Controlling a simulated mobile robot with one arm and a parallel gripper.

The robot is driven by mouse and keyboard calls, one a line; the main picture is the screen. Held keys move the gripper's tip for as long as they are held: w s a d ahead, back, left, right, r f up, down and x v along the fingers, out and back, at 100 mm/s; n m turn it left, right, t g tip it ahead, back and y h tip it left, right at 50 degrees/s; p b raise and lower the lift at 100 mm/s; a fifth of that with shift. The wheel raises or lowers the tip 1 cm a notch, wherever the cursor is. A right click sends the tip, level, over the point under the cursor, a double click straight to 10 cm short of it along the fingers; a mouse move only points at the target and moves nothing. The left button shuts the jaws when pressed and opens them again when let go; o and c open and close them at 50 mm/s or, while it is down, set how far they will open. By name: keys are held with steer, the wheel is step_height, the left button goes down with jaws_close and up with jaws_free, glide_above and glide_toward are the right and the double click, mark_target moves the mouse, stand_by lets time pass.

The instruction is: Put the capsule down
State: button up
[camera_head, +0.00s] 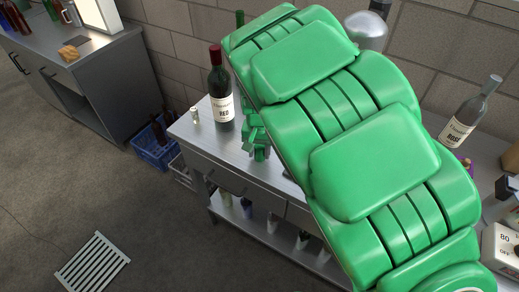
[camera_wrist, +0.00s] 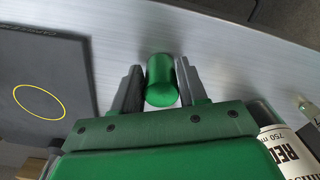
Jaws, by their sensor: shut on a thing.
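The green capsule (camera_wrist: 160,75), a small cylinder, is between the two fingers of my gripper (camera_wrist: 160,88) in the wrist view. The fingers are shut on its sides. Below it is the metal bench top (camera_wrist: 205,40); I cannot tell whether the capsule touches it. A dark flat pad (camera_wrist: 75,75) with a yellow ring (camera_wrist: 40,102) lies left of my gripper, apart from the capsule. In the head view my gripper (camera_head: 258,150) is at the bench beside the red wine bottle (camera_head: 221,90). My arm hides the pad there, and I cannot make out the capsule.
The red wine bottle also stands close to the right of my gripper in the wrist view (camera_wrist: 285,145). A small pale item (camera_head: 194,114) is near the bench edge. A rosé bottle (camera_head: 465,118) stands at the right. A blue crate (camera_head: 153,145) is on the floor.

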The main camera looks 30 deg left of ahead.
mark_target(260, 148)
steer(key=o, duration=0.6)
steer(key=shift+f, duration=0.1)
step_height(260, 148, up, 12)
steer(key=shift+r, duration=0.2)
stand_by(0.3)
